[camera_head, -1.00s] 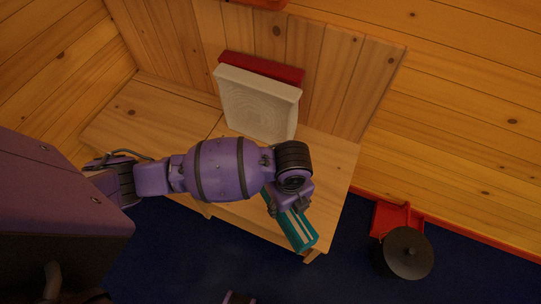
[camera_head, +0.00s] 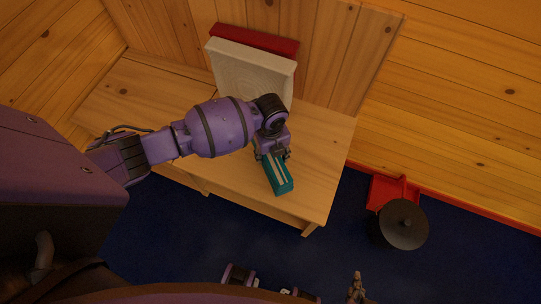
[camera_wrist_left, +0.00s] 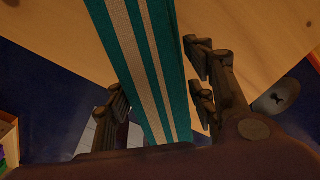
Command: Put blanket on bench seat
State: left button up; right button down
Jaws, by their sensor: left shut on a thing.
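The folded blanket (camera_head: 279,178), teal with pale stripes, is in my left gripper (camera_head: 271,155). The left gripper is over the right part of the wooden bench seat (camera_head: 318,160), and the blanket sticks out from it towards the front edge. In the left wrist view the blanket (camera_wrist_left: 150,60) runs between the two dark fingers, with the bench seat (camera_wrist_left: 250,30) behind it. I cannot tell whether the blanket touches the seat. What looks like my right gripper (camera_head: 356,288) shows small at the bottom edge; its fingers are unclear.
A white cushion-like block (camera_head: 250,70) and a red one (camera_head: 253,38) lean against the bench back. A black round pot (camera_head: 403,224) and a red item (camera_head: 385,192) are on the blue floor right of the bench. The seat's right end is clear.

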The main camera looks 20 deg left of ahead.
pick_arm(q)
jog(key=f, duration=0.3)
jog(key=shift+w+a+f+b, duration=0.15)
jog(key=shift+w+f+b, duration=0.1)
jog(key=shift+f+b, duration=0.1)
pick_arm(e)
jog(key=shift+s+f, duration=0.2)
jog(key=shift+f, duration=0.2)
pick_arm(q)
jog(key=shift+f, duration=0.1)
jog(key=o, duration=1.2)
pick_arm(e)
jog(key=shift+s+f, duration=0.1)
jog(key=shift+s, duration=0.25)
jog(key=shift+w, duration=0.1)
